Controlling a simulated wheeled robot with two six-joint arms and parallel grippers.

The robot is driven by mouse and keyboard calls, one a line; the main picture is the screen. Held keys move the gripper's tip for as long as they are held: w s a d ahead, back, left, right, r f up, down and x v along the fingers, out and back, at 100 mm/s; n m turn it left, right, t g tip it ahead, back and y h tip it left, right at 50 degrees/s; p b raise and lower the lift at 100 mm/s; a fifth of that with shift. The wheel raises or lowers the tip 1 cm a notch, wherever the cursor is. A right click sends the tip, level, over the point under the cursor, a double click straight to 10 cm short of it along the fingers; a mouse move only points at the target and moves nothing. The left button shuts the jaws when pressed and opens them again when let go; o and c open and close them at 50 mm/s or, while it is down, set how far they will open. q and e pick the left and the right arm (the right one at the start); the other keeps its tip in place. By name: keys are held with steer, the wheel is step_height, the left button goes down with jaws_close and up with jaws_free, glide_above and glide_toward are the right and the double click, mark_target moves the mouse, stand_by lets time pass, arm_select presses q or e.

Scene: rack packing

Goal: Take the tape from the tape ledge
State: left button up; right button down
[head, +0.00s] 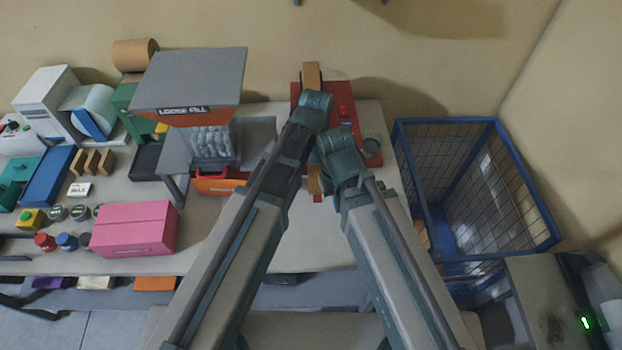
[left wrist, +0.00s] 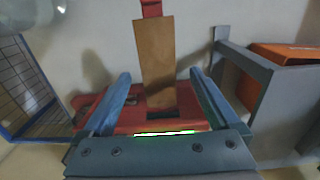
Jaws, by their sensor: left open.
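A tan strip (left wrist: 155,55), which looks like the tape, stands up from a red base (left wrist: 108,118) in the left wrist view. A small red piece (left wrist: 151,8) shows at its top end. In the head view, a tan piece (head: 311,74) shows above the red base (head: 342,92), behind my left arm's end. My left gripper (left wrist: 160,92) is open, with one finger on each side of the strip and a gap to both.
A loose fill hopper (head: 190,82) and an orange bin (head: 218,182) stand left of the red base. A pink box (head: 135,228) lies farther left. A blue wire cage (head: 452,124) stands on the right. The bench has some bare space near its front edge.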

arm_select(q)
steer(key=shift+d+f, duration=0.1)
steer(key=shift+f, duration=0.5)
steer(key=shift+r, duration=0.1)
arm_select(e)
steer(key=shift+f, duration=0.45)
arm_select(q)
steer(key=c, duration=1.4)
steer(key=shift+r, duration=0.15)
arm_select(e)
steer(key=shift+r, duration=0.15)
